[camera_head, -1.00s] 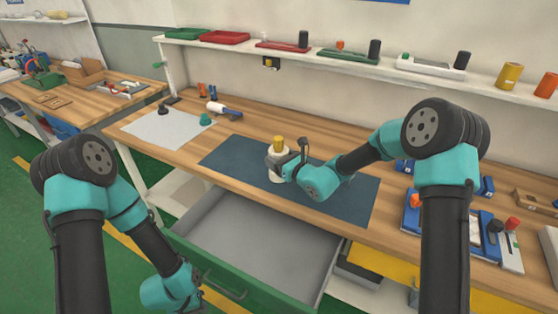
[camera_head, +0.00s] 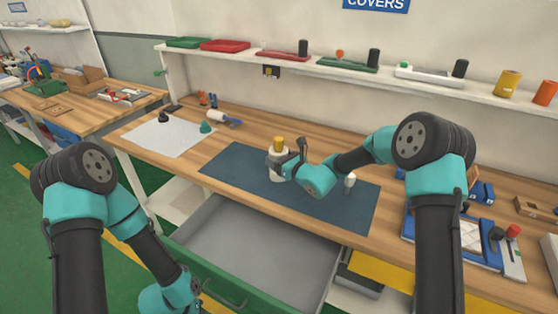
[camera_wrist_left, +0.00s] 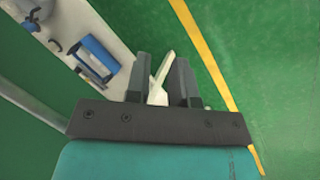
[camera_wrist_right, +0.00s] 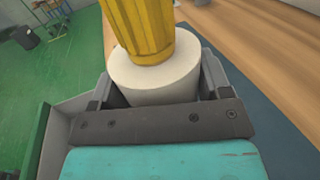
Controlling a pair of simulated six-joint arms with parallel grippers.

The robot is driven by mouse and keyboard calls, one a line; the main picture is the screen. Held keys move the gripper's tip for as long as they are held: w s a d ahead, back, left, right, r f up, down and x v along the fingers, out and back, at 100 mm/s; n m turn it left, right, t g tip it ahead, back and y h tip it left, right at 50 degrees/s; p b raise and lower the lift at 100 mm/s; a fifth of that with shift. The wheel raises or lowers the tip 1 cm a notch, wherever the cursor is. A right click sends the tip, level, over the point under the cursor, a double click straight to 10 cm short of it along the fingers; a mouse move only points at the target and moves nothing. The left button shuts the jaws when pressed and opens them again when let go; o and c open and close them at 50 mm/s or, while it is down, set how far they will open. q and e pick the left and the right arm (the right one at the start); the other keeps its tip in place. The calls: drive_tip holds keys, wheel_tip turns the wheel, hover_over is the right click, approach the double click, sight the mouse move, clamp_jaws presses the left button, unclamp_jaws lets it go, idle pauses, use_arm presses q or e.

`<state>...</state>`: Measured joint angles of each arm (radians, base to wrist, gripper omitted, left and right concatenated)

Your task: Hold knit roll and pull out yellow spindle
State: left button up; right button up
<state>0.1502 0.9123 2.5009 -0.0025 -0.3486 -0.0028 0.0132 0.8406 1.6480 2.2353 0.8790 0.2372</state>
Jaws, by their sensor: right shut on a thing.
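The knit roll (camera_head: 275,177) is a white cylinder standing on the dark blue mat. The yellow spindle (camera_head: 279,139) sticks up out of its top. In the right wrist view the ribbed yellow spindle (camera_wrist_right: 143,28) rises from the middle of the white roll (camera_wrist_right: 155,82). My right gripper (camera_head: 278,159) is shut around the roll from the side, with a finger on each side of it. My left gripper (camera_wrist_left: 160,80) hangs low near the drawer front, with a gap between its fingers. A pale strip shows in that gap; I cannot tell what it is.
The blue mat (camera_head: 235,167) lies on the wooden bench. An open grey drawer (camera_head: 255,245) with a green front sticks out below. A small white piece (camera_head: 350,183) stands at the mat's right. Blue fixtures (camera_head: 455,240) crowd the bench's right side.

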drive_tip(key=shift+w+d+r, duration=0.1)
drive_tip(key=shift+w, duration=0.9)
drive_tip(key=shift+f, duration=2.45)
use_arm(q)
drive_tip(key=shift+o, duration=0.4)
drive_tip(key=o, duration=0.7)
drive_tip(key=shift+c, duration=0.2)
